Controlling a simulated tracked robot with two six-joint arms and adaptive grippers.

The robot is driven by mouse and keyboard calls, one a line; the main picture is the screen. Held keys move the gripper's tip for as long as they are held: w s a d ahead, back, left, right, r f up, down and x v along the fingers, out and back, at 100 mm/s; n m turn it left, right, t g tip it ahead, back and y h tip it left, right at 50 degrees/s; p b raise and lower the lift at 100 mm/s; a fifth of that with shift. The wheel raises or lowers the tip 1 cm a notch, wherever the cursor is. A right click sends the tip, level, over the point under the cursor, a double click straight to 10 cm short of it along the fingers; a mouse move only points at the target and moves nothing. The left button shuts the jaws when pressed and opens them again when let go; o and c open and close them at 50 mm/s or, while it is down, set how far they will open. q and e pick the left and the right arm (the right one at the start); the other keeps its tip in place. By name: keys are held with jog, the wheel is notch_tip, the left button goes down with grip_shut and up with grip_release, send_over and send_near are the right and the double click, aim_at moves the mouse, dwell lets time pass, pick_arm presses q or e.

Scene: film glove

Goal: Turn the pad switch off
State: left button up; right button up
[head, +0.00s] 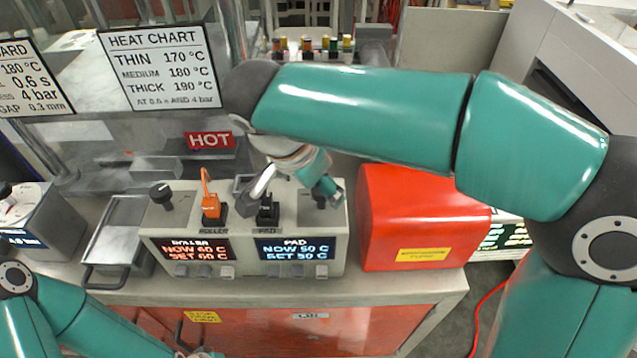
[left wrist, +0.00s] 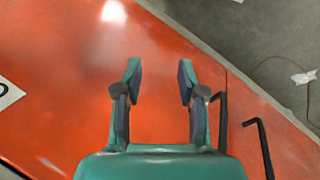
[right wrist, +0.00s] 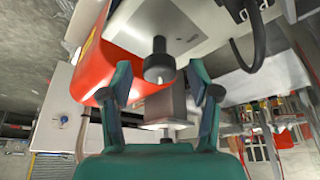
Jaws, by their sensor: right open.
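The control box (head: 245,265) stands on the bench, with a roller display (head: 193,250) reading now 60 C, set 60 C and a pad display (head: 296,250) reading now 50 C, set 50 C. The roller switch (head: 211,208) is orange. The pad switch (head: 268,213) looks dark, with a grey curved piece over it. My right gripper (head: 325,186) is open above the box's right end, right of the pad switch. In the right wrist view a dark knob (right wrist: 159,66) shows between its open fingers (right wrist: 163,85). My left gripper (left wrist: 158,85) is open and empty before the orange cabinet front.
A red case (head: 410,215) stands right of the box, close to my right gripper. A black knob (head: 161,194) is on the box's left end. A metal tray (head: 115,235) lies left of it. A HOT sign (head: 210,140) and a heat chart (head: 160,65) stand behind.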

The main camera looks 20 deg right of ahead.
jog(key=c, duration=1.1)
jog(key=shift+c, duration=0.2)
jog(key=shift+d+f+n+t+y+b, duration=0.15)
jog(key=shift+n+t+y+b, duration=0.25)
jog(key=shift+n+b, duration=1.05)
jog(key=n+t+y+b, duration=0.1)
jog(key=n, duration=0.3)
jog(key=shift+s+d+n, duration=0.1)
jog(key=shift+n, duration=0.25)
jog(key=n+y, duration=0.1)
jog(key=n, duration=0.1)
jog(key=n+y+b, duration=0.1)
jog(key=n, duration=0.1)
jog(key=shift+d+t, duration=0.15)
jog(key=shift+t, duration=0.15)
jog(key=n+y, duration=0.1)
jog(key=n, duration=0.2)
jog(key=n+y+p, duration=0.1)
jog(key=n, duration=0.2)
jog(key=shift+d+g, duration=0.15)
jog(key=shift+g, duration=0.25)
jog(key=shift+n, duration=0.3)
